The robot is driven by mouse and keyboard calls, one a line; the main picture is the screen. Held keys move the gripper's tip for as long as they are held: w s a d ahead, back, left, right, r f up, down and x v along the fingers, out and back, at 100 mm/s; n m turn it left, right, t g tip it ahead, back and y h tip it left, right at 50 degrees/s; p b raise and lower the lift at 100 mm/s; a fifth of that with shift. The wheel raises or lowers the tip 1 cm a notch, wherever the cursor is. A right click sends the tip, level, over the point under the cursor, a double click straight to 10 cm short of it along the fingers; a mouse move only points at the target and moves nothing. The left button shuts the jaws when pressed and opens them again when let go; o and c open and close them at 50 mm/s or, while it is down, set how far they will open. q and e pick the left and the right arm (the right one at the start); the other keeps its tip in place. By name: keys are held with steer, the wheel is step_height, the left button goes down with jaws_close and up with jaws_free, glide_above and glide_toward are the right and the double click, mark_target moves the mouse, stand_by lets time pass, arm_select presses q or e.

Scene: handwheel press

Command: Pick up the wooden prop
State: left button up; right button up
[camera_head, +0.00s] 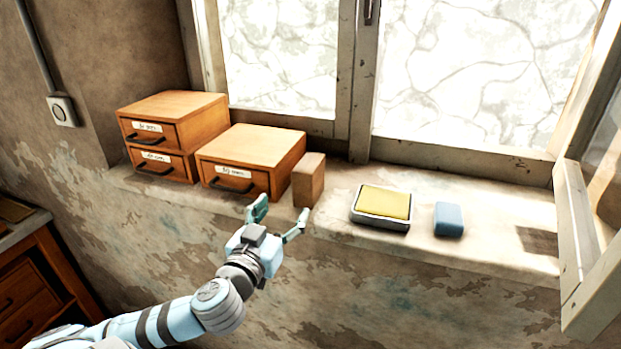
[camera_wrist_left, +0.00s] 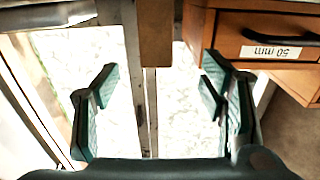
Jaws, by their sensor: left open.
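The wooden prop (camera_head: 308,180) is a small upright brown block on the stone window sill, beside the right side of the single wooden drawer box. My left gripper (camera_head: 283,211) is open and empty at the sill's front edge, just in front of and slightly left of the prop in the head view. In the left wrist view the prop (camera_wrist_left: 156,35) shows at the top, in line with the gap between the open fingers (camera_wrist_left: 155,92). The fingers appear apart from it. My right gripper is not in view.
The single drawer box (camera_head: 255,155) stands close to the prop's left, with stacked drawers (camera_head: 172,125) further left. A yellow-topped tray (camera_head: 382,205) and a blue block (camera_head: 449,219) lie to the right. The window sill (camera_head: 500,235) is clear further right, near an open window sash (camera_head: 585,260).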

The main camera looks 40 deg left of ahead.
mark_target(298, 187)
arm_select(q)
steer(key=x, duration=0.8)
steer(key=shift+a+f, duration=0.1)
steer(key=shift+a, duration=0.1)
steer(key=x, duration=0.1)
steer(key=p+x, duration=0.1)
steer(key=x, duration=0.1)
steer(key=d+x, duration=0.1)
steer(key=x, duration=0.1)
steer(key=shift+w+a+p, duration=0.1)
steer(key=shift+w+p, duration=0.2)
steer(key=shift+w, duration=0.1)
steer(key=shift+w+f, duration=0.1)
steer(key=shift+f, duration=0.05)
steer(key=c, duration=1.2)
steer(key=shift+c, duration=1.4)
